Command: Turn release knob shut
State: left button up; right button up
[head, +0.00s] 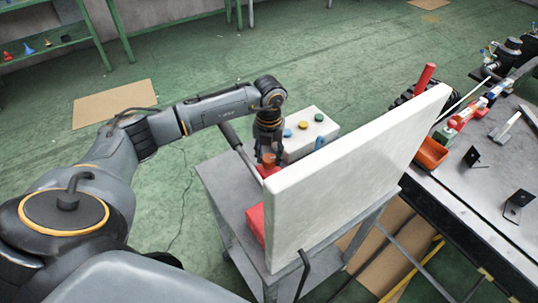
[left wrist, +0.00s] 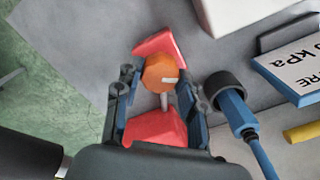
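The release knob (left wrist: 161,73) is a round orange knob with a white mark on its right side, in the left wrist view. It sits between red parts, one above it (left wrist: 160,46) and one below it (left wrist: 156,127). My left gripper (left wrist: 163,88) is open around the knob, with a finger on each side; whether either finger touches it is unclear. In the head view my left gripper (head: 268,152) points down over the grey cart, just behind the white panel (head: 350,165). The knob is hard to make out there. My right gripper is not in view.
A blue hose with a black collar (left wrist: 228,95) stands close right of the gripper, beside a kPa sign (left wrist: 290,75). A white box with coloured buttons (head: 308,132) is behind the gripper. The grey cart (head: 222,180) has bare top at left. A workbench (head: 480,190) stands right.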

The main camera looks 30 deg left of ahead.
pick_arm(q)
jog(key=shift+c, duration=0.3)
jog(key=shift+f+m+b, duration=0.1)
jog(key=shift+m+b, duration=0.5)
jog(key=shift+m, duration=0.1)
jog(key=m+b, duration=0.2)
jog(key=m, duration=0.2)
jog(key=shift+b, duration=0.4)
jog(key=m+b, duration=0.2)
jog(key=m, duration=0.2)
jog(key=shift+m+b, duration=0.8)
jog(key=shift+m, duration=0.5)
jog(key=o, duration=1.2)
